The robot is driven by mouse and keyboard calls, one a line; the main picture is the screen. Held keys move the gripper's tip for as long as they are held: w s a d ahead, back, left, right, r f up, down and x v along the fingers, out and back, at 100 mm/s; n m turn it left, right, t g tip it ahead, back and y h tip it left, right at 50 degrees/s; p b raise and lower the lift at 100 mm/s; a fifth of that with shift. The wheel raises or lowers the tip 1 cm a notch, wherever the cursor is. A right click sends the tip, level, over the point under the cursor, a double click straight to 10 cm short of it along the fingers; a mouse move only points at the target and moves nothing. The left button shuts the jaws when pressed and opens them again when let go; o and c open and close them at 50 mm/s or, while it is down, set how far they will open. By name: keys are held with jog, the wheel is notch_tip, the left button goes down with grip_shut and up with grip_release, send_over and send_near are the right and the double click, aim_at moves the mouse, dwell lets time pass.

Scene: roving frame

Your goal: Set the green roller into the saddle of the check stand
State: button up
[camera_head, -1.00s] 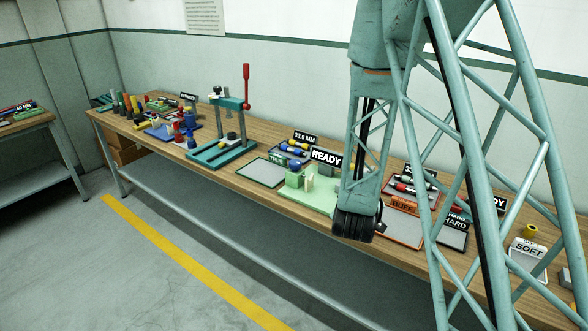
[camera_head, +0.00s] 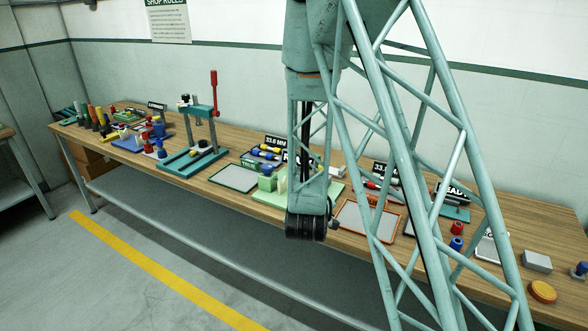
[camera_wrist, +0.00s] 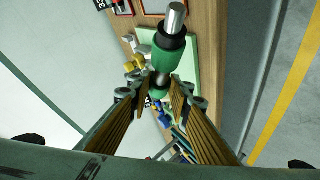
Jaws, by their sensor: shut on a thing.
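The green roller (camera_wrist: 168,57), with dark bands and a bare steel shaft end, is in my gripper (camera_wrist: 157,90) in the wrist view. The fingers are shut on its lower part. The roller's steel end points away from the fingers. In the head view my dark wrist hides the fingers and roller. A pale green base (camera_head: 327,190) with a green block (camera_head: 267,183) and a cream upright on it appears to be the check stand. My wrist hangs in front of its right part, and its saddle cannot be made out. Part of the base shows beyond the roller in the wrist view (camera_wrist: 190,66).
A grey tray (camera_head: 234,178) lies left of the base, and a teal press with a red handle (camera_head: 213,95) stands farther left. An orange-rimmed tray (camera_head: 350,214) lies to the right. Signs and small parts line the bench back. My lattice frame covers the right part.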

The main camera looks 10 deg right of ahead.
jog(key=w+a+r+n+t+y+b, duration=0.1)
jog(key=w+n+t+y+b, duration=0.3)
jog(key=w+n+b, duration=0.5)
jog(key=shift+w+a+r+n+y, duration=0.25)
jog(key=shift+w+a+y, duration=0.35)
jog(key=shift+w, duration=4.7)
jog(key=shift+s+f+b, duration=0.1)
jog(key=shift+f+b, duration=0.05)
jog(key=shift+b, duration=0.5)
jog(key=shift+f+b, duration=1.15)
jog(key=shift+f, duration=1.15)
jog(key=shift+f, duration=0.5)
jog(key=shift+f, duration=0.75)
jog(key=shift+f, duration=1)
jog(key=o, duration=1)
